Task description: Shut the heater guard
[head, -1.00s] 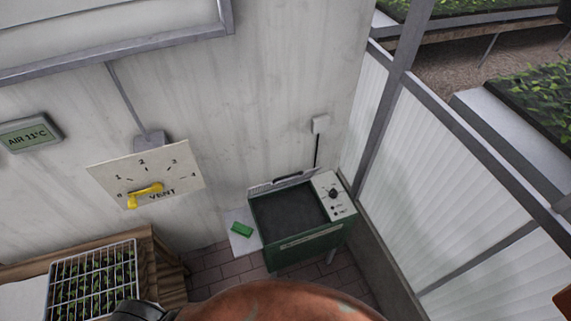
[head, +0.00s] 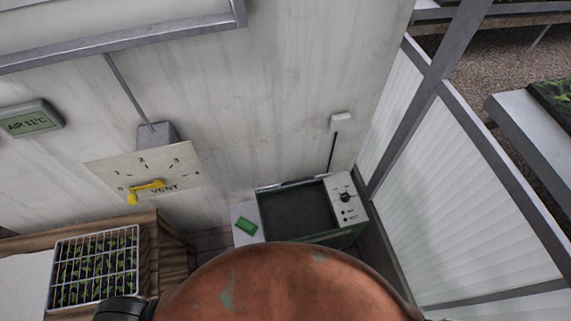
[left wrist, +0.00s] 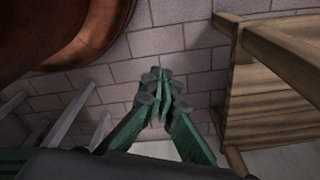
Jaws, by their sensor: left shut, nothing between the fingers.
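The green heater (head: 350,236) stands on the floor against the wall in the head view. Its dark top opening (head: 298,209) is uncovered, and a control panel with a black knob is on its right. The guard (head: 292,184) shows as a thin pale strip with a dark handle, standing up along the heater's back edge. The heater's lower front is hidden. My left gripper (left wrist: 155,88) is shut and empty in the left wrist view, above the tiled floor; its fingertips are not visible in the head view. My right gripper is in neither view.
A wooden bench (head: 172,255) with a seedling tray (head: 95,267) stands left of the heater. A white board holding a green block (head: 246,226) lies beside the heater's left. A yellow vent lever (head: 146,190) is on the wall. Glazed panels (head: 470,210) stand at right.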

